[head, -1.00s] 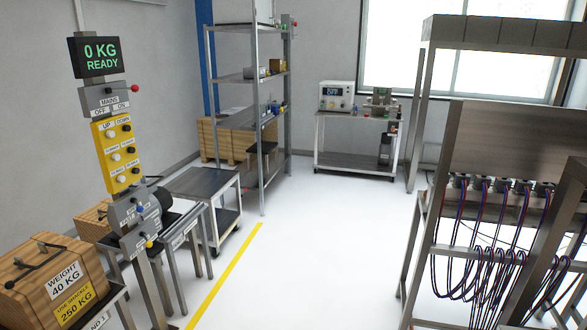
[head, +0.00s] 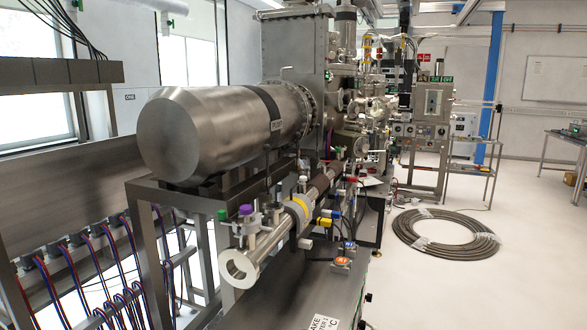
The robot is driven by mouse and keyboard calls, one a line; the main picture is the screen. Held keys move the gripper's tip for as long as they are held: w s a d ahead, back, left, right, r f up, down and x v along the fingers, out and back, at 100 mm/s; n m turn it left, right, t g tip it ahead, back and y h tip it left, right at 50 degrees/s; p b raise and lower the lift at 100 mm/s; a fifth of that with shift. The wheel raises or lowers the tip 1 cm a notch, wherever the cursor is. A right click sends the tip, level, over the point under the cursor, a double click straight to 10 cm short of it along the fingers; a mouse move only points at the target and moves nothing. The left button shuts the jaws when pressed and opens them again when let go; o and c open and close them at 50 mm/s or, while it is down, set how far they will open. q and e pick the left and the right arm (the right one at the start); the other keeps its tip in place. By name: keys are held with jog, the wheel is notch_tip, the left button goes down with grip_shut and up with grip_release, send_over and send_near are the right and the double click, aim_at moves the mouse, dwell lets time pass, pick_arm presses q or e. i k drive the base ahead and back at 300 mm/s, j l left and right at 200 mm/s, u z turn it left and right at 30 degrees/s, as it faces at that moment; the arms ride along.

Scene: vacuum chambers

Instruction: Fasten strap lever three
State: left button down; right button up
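I cannot make out a lever marked three. A horizontal steel tube (head: 270,246) with an open flanged end runs along the bench at the centre. It carries a yellow band (head: 300,205) and a clamp-like fitting with a purple knob (head: 245,210) and a green knob (head: 222,215). Whether any of these is a strap lever is too small to tell. Neither of my grippers is in view.
A large steel cylinder (head: 220,125) lies above the tube on a metal frame (head: 146,245). Red and blue hoses (head: 95,285) hang at the lower left. A coiled hose (head: 445,236) lies on the floor at right. White floor (head: 525,270) is open beyond it.

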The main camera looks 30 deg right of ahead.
aim_at(267, 148)
jog(key=i+j+z, duration=0.2)
jog(key=z, duration=0.2)
jog(key=i+j+z, duration=0.15)
jog(key=j+z, duration=0.3)
jog(key=i+j+z, duration=0.1)
jog(key=j+z, duration=0.3)
